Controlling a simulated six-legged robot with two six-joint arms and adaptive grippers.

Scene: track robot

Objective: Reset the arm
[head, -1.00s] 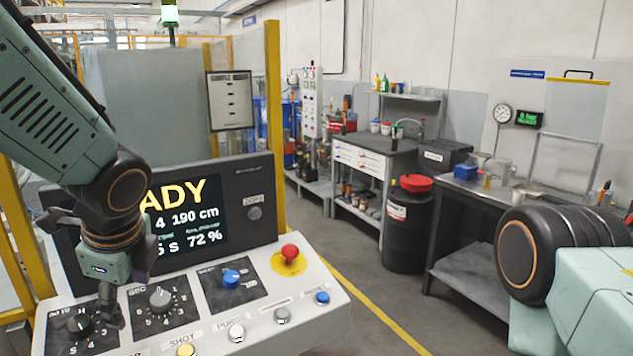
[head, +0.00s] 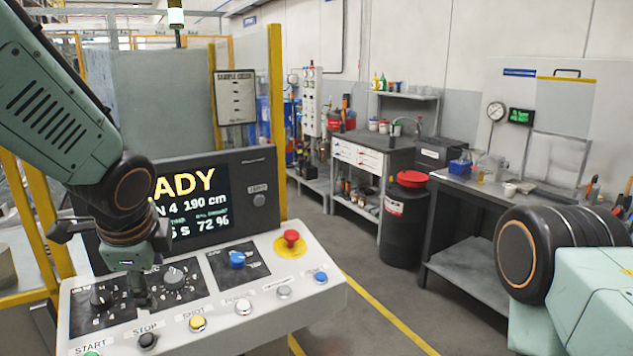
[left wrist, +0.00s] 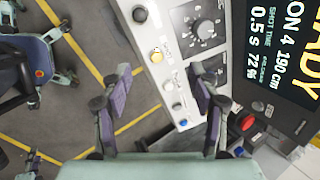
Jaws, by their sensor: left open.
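The sloped white control console (head: 322,302) stands in front of me, with a dark display (head: 190,205) reading "ADY" in part, "190 cm" and "72 %". My left gripper (head: 140,290) hangs over the console's left part, by the dark knobs (head: 175,278). It covers some of that panel and the display's left edge. In the left wrist view, my left gripper (left wrist: 160,75) has its two fingers wide apart with nothing between them. I cannot tell its exact height above the panel. My right arm shows at the right edge; its gripper is out of view.
The console carries a red mushroom button (head: 291,238), a blue knob (head: 238,260) and a row of push buttons (head: 243,307). Yellow posts (head: 275,120) stand behind it. A black drum (head: 408,225) and workbenches are at the back right. Floor right of the console is clear.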

